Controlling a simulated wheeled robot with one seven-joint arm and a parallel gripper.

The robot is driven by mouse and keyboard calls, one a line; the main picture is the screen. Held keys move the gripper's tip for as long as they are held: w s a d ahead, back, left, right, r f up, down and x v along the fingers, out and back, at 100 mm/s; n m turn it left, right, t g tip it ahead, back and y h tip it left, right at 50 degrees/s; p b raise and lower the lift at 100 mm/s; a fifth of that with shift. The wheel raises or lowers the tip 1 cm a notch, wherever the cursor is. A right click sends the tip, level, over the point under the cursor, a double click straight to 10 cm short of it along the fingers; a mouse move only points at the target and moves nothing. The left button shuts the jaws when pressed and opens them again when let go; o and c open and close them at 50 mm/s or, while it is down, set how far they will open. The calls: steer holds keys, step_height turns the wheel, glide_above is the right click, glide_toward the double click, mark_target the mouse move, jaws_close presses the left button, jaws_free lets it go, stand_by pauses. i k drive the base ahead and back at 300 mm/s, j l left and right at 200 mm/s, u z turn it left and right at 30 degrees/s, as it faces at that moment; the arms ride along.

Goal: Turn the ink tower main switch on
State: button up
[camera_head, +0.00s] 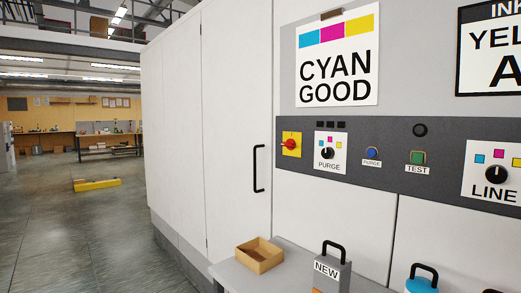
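A red rotary switch (290,144) on a square yellow plate (292,134) sits at the left end of a dark grey control strip (390,160) on the pale machine front; it looks like the main switch. Its red handle appears to lie roughly sideways; its exact setting is too small to read. Right of it are a black knob (327,153) labelled PURGE, a blue button (371,153), a green TEST button (417,157) and a black LINE knob (495,174). My gripper is not in view.
A white cabinet door with a black handle (258,168) is left of the strip. Below, a grey shelf (232,271) bears an open cardboard box (259,255), a grey container (330,270) labelled NEW and a blue-topped container (421,285). The floor at left is open, with a yellow block (97,184).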

mark_target(291, 144)
steer(key=i+j, duration=0.15)
steer(key=j, duration=0.2)
steer(key=i+j, duration=0.1)
steer(key=j, duration=0.3)
steer(key=i+j, duration=0.15)
steer(key=j, duration=0.2)
steer(key=i+j, duration=0.1)
steer(key=j, duration=0.3)
steer(key=i+j, duration=0.15)
steer(key=j, duration=0.2)
